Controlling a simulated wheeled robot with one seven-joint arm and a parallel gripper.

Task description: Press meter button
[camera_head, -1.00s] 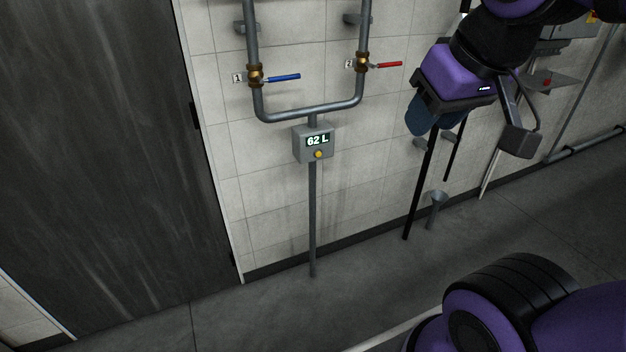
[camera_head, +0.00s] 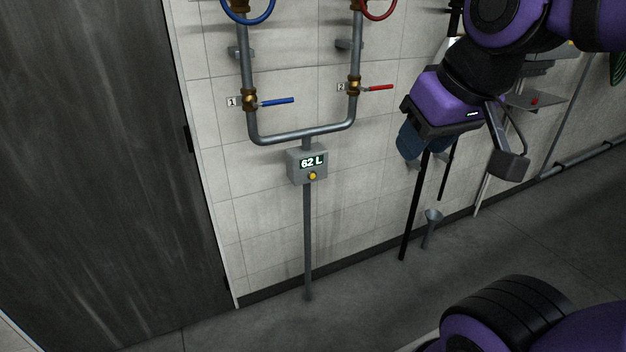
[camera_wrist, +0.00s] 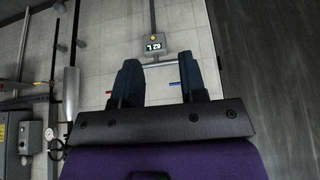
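The meter (camera_head: 307,164) is a grey box on a vertical pipe by the tiled wall, reading "62 L". Its round yellow button (camera_head: 312,176) sits below the display. In the wrist view the meter (camera_wrist: 144,48) appears upside down, beyond my fingertips, with the yellow button (camera_wrist: 153,38) on its upper side. My gripper (camera_head: 409,146) is to the right of the meter in the head view, pointing down, apart from it. In the wrist view the two dark blue fingers of my gripper (camera_wrist: 161,64) are spread with nothing between them.
Above the meter, a U-shaped pipe carries a blue-handled valve (camera_head: 277,102) marked 1 and a red-handled valve (camera_head: 376,88) marked 2. A dark door (camera_head: 95,170) stands at left. Floor before the meter is clear.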

